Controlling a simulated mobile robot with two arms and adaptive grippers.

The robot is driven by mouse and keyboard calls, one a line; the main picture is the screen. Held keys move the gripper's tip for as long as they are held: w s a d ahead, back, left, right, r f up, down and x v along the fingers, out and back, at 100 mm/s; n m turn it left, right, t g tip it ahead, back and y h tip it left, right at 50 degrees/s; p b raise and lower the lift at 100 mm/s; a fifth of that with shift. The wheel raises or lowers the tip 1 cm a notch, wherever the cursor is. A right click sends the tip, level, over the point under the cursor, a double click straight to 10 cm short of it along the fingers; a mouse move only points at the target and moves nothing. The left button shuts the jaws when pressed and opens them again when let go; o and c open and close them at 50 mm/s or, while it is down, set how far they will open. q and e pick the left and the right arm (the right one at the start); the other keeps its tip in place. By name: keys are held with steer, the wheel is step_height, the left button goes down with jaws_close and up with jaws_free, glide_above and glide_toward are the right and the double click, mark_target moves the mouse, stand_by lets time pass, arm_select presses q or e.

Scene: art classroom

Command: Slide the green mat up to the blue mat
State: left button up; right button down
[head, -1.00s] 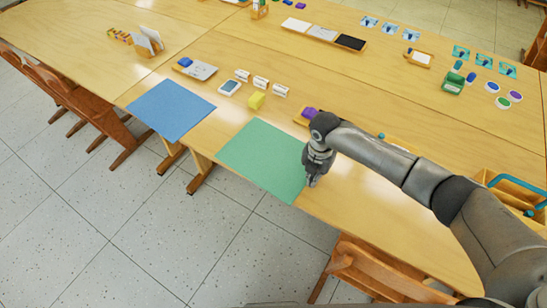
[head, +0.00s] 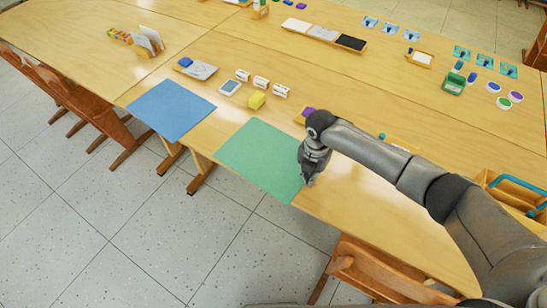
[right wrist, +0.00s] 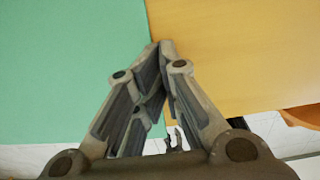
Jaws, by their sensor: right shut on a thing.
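The green mat (head: 258,157) lies flat on the front part of the wooden table. The blue mat (head: 171,109) lies to its left, with a strip of bare table between them. My right gripper (head: 308,183) is at the green mat's right edge, near its front corner. In the right wrist view its fingertips (right wrist: 161,45) come together at the edge of the green mat (right wrist: 60,60), and it is shut on that edge. The exact pinch is partly hidden by the fingers. My left gripper is not in view.
A purple thing (head: 308,112) sits just behind my right arm. The strip between the mats is clear. A wooden chair (head: 375,275) stands at the front edge.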

mark_target(289, 167)
steer(key=shift+a+f, duration=0.1)
steer(key=shift+a, duration=0.3)
steer(key=shift+w+a, duration=0.25)
steer(key=shift+w, duration=0.1)
steer(key=shift+w+a+b, duration=0.4)
steer(key=shift+w+a, duration=0.05)
steer(key=shift+w, duration=0.05)
stand_by(0.7)
steer(key=shift+w+a+b, duration=0.45)
steer(key=shift+a, duration=0.25)
stand_by(0.5)
steer(key=shift+w+a+r, duration=0.2)
steer(key=shift+w+a, duration=0.05)
steer(key=shift+w+a+b, duration=0.45)
steer(key=shift+a+b, duration=0.15)
steer(key=shift+b, duration=0.05)
stand_by(0.9)
steer(key=shift+w+a, duration=0.25)
steer(key=shift+w+a, duration=0.1)
